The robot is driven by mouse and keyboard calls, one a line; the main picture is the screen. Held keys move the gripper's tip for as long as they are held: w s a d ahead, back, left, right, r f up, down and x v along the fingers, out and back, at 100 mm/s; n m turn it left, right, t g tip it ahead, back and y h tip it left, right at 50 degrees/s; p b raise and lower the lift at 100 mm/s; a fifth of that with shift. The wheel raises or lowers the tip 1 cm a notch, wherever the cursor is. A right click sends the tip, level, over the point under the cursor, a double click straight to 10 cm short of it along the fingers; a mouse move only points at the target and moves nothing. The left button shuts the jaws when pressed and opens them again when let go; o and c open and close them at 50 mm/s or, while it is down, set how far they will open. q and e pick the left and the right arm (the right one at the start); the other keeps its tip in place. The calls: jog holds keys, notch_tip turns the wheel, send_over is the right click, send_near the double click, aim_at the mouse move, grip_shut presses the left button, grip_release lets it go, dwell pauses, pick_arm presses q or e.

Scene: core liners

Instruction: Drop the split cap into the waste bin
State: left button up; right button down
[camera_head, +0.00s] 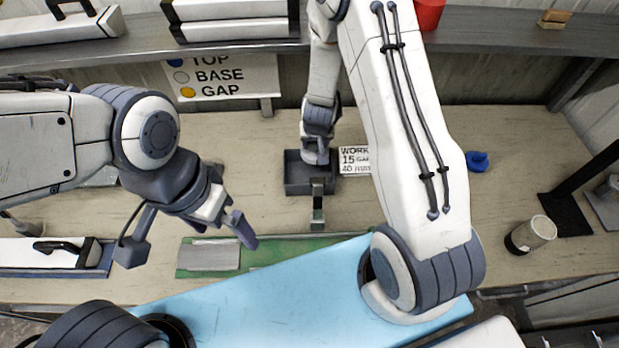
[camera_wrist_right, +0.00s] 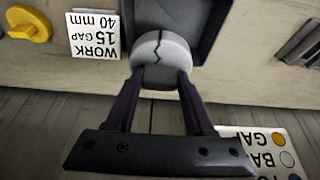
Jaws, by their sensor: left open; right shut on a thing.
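The split cap (camera_wrist_right: 161,50) is a pale round piece with a dark jagged crack, seen in the right wrist view. My right gripper (camera_wrist_right: 158,72) is shut on it, one finger at each side. The waste bin (camera_head: 296,187) is a small dark grey open box near the back of the bench. It also shows in the right wrist view (camera_wrist_right: 207,22), behind and around the cap; I cannot tell how far above the floor of the bin the cap is. My left gripper (camera_head: 188,245) is open and empty over the front left of the bench.
A printed card (camera_head: 354,160) lies beside the bin. A blue piece (camera_head: 478,161) lies right of my right arm, and a yellow piece (camera_wrist_right: 28,22) shows past the card. A green tray (camera_head: 265,249) lies in front.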

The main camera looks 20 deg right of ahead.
notch_tip(320, 180, down, 2)
jog(key=shift+f+b, duration=0.2)
jog(key=shift+b, duration=0.6)
pick_arm(q)
notch_tip(320, 180, down, 2)
jog(key=shift+f, duration=0.25)
pick_arm(e)
jog(key=shift+c, duration=1)
grip_release()
jog(key=shift+s+r, duration=0.1)
pick_arm(q)
notch_tip(320, 180, up, 4)
jog(key=p, duration=0.4)
pick_arm(e)
jog(key=v, duration=1)
jog(key=shift+r, duration=0.15)
jog(key=shift+s, duration=0.1)
